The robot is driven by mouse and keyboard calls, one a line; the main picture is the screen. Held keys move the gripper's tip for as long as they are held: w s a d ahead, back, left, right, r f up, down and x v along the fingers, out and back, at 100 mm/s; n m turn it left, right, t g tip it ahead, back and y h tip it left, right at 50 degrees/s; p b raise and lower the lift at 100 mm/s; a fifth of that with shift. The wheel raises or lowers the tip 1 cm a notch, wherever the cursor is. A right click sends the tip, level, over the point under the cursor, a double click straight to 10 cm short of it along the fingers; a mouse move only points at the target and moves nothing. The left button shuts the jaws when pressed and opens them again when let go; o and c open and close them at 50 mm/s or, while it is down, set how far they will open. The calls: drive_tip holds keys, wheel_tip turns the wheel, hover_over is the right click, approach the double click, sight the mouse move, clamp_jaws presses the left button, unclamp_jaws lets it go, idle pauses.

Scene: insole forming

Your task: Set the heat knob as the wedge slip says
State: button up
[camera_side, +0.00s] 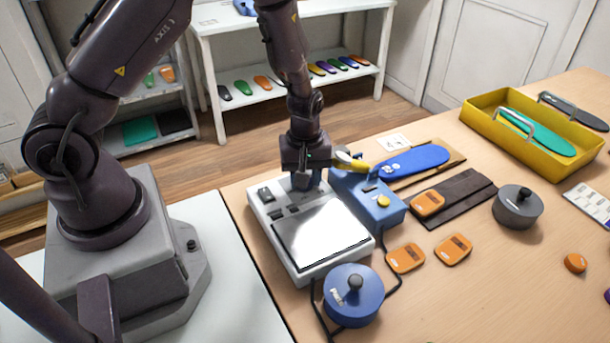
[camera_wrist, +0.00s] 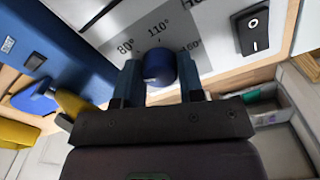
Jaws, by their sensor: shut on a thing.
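My gripper (camera_wrist: 158,78) is shut on the blue heat knob (camera_wrist: 158,66), with one finger on each side of it. The knob sits on a grey scale (camera_wrist: 178,28) marked 80°, 110° and what looks like 160°; the 110° mark is just above the knob. Its exact setting is hard to read. In the side view my gripper (camera_side: 307,182) is low over the back of the white heating unit (camera_side: 284,262), and hides the knob. A small white card (camera_side: 393,142) with a dark mark, perhaps the wedge slip, lies behind the blue insole (camera_side: 418,159); its writing is too small to read.
A blue lidded weight (camera_side: 353,296) and cables lie in front. Orange wedges (camera_side: 405,258), a dark pouch (camera_side: 466,196), a grey weight (camera_side: 517,208) and a yellow tray (camera_side: 480,116) are to the right.

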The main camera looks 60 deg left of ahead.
drive_tip(key=m, duration=0.3)
drive_tip(key=shift+m, duration=2.2)
drive_tip(key=o, duration=0.9)
drive_tip(key=shift+r, duration=0.1)
wheel_tip(320, 180, up, 13)
drive_tip(key=shift+f, duration=0.1)
